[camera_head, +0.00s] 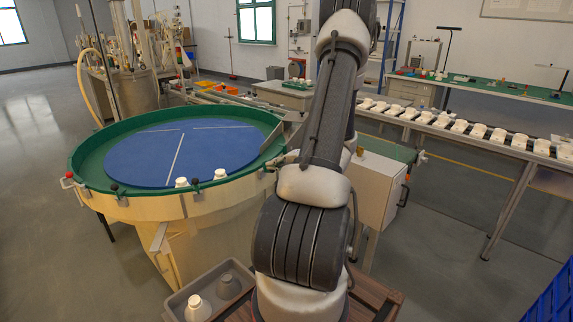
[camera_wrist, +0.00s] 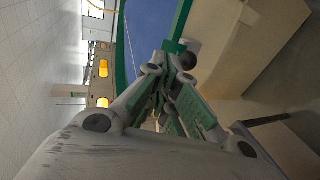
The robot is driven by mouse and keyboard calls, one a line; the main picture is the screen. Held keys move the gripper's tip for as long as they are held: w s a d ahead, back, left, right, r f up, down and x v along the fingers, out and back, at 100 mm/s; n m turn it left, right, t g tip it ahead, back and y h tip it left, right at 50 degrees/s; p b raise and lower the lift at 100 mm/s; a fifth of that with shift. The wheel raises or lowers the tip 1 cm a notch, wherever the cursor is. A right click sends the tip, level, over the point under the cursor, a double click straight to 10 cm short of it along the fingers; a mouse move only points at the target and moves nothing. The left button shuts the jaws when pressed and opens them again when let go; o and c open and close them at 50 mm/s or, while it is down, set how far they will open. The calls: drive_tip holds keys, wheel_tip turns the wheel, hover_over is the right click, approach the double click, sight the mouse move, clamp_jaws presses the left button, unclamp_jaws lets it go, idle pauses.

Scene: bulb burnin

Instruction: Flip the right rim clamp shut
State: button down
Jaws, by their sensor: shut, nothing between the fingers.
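The round table has a blue disc (camera_head: 180,150) and a green rim (camera_head: 88,165). In the head view a clamp with a red knob (camera_head: 69,176) is at the rim's left, and small dark clamp parts (camera_head: 196,184) are at its front. The right part of the rim is partly behind my arm, so I cannot tell the right clamp's state there. In the wrist view my gripper (camera_wrist: 174,62) is shut and empty, its tips close to the green rim (camera_wrist: 180,28). A dark round knob (camera_wrist: 187,60) is right beside the tips; I cannot tell whether they touch.
Two white bulb-like pieces (camera_head: 220,174) stand near the front rim. A grey tray (camera_head: 178,299) with two more pieces is below. A conveyor (camera_head: 480,130) with several white items runs at the right. A blue crate (camera_head: 552,297) is at the lower right. Floor is clear at the left.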

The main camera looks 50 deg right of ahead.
drive_tip(key=shift+x, duration=2.3)
drive_tip(key=shift+w+r+g, duration=0.3)
drive_tip(key=shift+g, duration=0.5)
